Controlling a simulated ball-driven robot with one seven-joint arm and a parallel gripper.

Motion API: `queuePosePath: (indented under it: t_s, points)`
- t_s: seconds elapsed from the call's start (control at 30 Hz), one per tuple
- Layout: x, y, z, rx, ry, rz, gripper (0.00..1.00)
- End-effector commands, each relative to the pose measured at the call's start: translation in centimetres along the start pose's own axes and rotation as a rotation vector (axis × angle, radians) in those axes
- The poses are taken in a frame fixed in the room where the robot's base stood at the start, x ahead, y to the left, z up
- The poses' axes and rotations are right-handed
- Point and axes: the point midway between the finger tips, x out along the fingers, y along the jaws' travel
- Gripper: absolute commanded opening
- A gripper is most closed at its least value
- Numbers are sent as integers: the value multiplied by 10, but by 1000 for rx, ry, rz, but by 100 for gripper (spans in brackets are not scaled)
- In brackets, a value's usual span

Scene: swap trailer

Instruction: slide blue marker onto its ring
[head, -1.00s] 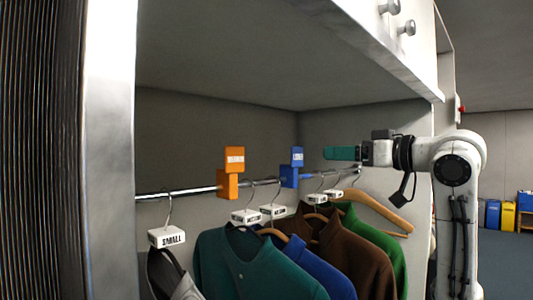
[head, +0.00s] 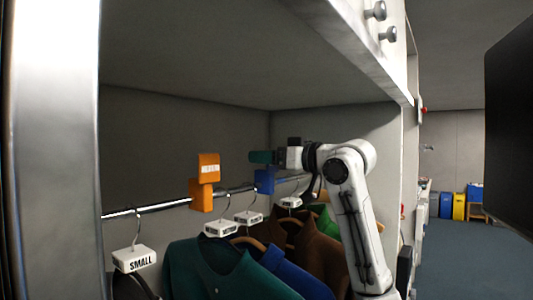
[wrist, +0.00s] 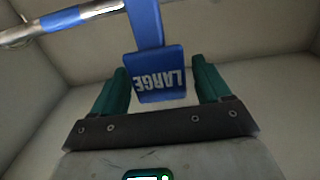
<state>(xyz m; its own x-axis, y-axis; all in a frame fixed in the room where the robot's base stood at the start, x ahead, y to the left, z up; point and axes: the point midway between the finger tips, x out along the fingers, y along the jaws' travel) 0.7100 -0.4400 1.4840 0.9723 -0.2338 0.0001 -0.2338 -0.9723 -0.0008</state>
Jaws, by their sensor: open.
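The blue marker (head: 264,182) hangs on the metal rail (head: 150,208), right of an orange marker. Its upper tag reads LARGE in the wrist view (wrist: 160,84), upside down. The blue ring (wrist: 64,18) is a painted band on the rail, with a short stretch of bare metal between it and the marker in the wrist view. My gripper (head: 259,157) is open at the marker's tag. In the wrist view its two teal fingers stand on either side of the tag, with a narrow gap at each side. In the head view the gripper hides the tag's upper part.
The orange marker (head: 201,195) sits on the rail to the left. Below hang several garments, including a teal shirt (head: 205,268), with white size labels such as SMALL (head: 134,259). A shelf (head: 230,55) lies above, and a side wall (head: 340,120) stands behind my arm.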

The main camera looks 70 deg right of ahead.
Motion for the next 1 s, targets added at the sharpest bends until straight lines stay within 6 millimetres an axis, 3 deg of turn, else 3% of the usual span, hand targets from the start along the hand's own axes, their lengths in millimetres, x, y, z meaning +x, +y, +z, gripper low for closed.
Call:
queuePosePath:
  t_s: [0.4,1.0]
  points:
    - [9,0,0,-1,0,0,77]
    - [9,0,0,-1,0,0,20]
